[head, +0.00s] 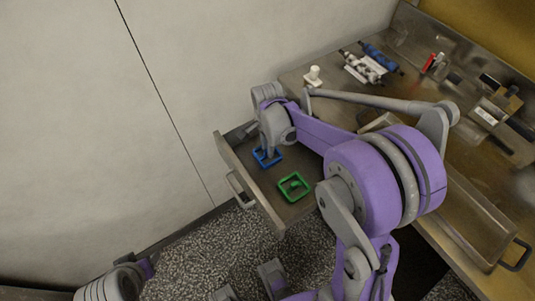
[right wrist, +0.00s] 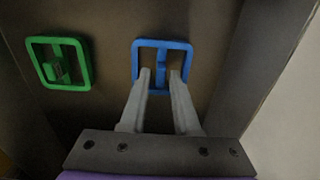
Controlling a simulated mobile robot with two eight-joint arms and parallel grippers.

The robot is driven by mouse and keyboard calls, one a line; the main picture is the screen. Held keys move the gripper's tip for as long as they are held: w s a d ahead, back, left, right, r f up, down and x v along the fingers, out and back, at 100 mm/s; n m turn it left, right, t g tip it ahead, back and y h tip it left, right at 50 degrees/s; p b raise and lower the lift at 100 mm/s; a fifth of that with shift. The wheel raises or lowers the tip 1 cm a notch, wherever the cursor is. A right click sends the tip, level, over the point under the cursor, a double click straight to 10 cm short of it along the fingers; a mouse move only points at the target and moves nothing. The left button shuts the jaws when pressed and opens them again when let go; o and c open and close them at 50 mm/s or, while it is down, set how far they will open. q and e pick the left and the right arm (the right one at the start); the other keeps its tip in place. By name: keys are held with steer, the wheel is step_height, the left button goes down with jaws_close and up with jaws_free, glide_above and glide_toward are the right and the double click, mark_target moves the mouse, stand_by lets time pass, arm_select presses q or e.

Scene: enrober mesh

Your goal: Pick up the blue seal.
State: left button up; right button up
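The blue seal (head: 267,162) is a square blue frame with a small upright grip in its middle. It lies flat in the open drawer (head: 236,152). It also shows in the right wrist view (right wrist: 188,62), top centre. My right gripper (right wrist: 160,74) points down at the seal. Its two fingers are apart, one on each side of the middle grip, with a small gap visible. In the head view the right gripper (head: 266,152) partly covers the seal.
A green square seal (head: 294,187) lies in the same drawer, apart from the blue one. Drawer walls stand close around both. On the metal worktop (head: 325,75) are a white piece (head: 313,76), blue and white tubes, a red item (head: 428,63) and a long tray (head: 470,215).

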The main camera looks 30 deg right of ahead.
step_height(320, 180, down, 2)
steer(key=shift+c, duration=0.2)
jaws_close()
steer(key=shift+r, duration=0.1)
